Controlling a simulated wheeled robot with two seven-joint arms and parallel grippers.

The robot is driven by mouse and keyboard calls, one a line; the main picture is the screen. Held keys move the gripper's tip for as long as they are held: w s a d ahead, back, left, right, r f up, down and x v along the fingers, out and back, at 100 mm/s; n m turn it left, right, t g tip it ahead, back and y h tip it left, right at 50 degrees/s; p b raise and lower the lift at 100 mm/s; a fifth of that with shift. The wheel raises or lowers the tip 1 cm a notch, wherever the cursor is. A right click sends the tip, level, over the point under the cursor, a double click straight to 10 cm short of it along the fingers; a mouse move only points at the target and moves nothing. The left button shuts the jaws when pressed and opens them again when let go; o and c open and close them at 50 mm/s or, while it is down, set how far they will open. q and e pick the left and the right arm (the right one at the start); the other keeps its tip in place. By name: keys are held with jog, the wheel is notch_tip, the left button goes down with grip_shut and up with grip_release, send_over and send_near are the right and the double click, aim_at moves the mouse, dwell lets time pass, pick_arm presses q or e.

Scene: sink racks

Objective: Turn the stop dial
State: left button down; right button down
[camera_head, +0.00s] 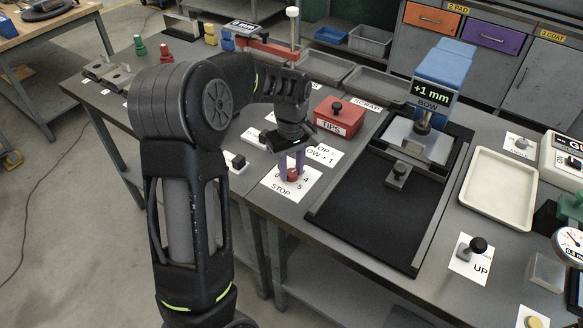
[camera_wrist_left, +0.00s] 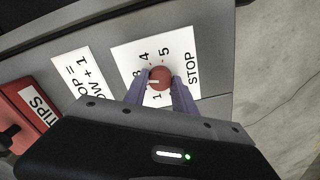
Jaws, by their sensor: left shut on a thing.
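The stop dial (camera_head: 293,174) is a small red knob on a white card marked STOP (camera_head: 276,190) with numbers around it, near the front edge of the bench. In the left wrist view the red dial (camera_wrist_left: 159,79) shows a pale pointer line, and the numbers 4 and 5 are readable beside it. My left gripper (camera_head: 291,172) points down at the dial, its purple fingers on either side of the knob and shut on it. The fingers hide part of the numbers. My right gripper is not in view.
A red TIPS box (camera_head: 339,117) stands behind the dial. To the right is a black fixture bed (camera_head: 372,222) with a blue block (camera_head: 446,62) and a +1 mm display. A cream tray (camera_head: 498,188) and an UP lever (camera_head: 474,247) lie farther right.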

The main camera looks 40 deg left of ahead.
aim_at(291, 172)
pick_arm(q)
jog(key=n, duration=0.4)
jog(key=shift+r+n+p, duration=0.15)
jog(key=shift+n+p, duration=0.15)
jog(key=shift+p, duration=0.1)
jog(key=shift+n+p, duration=0.35)
jog(key=shift+n, duration=1.15)
jog(key=c, duration=1)
grip_release()
jog(key=shift+r+b, duration=0.35)
jog(key=shift+r, duration=3.45)
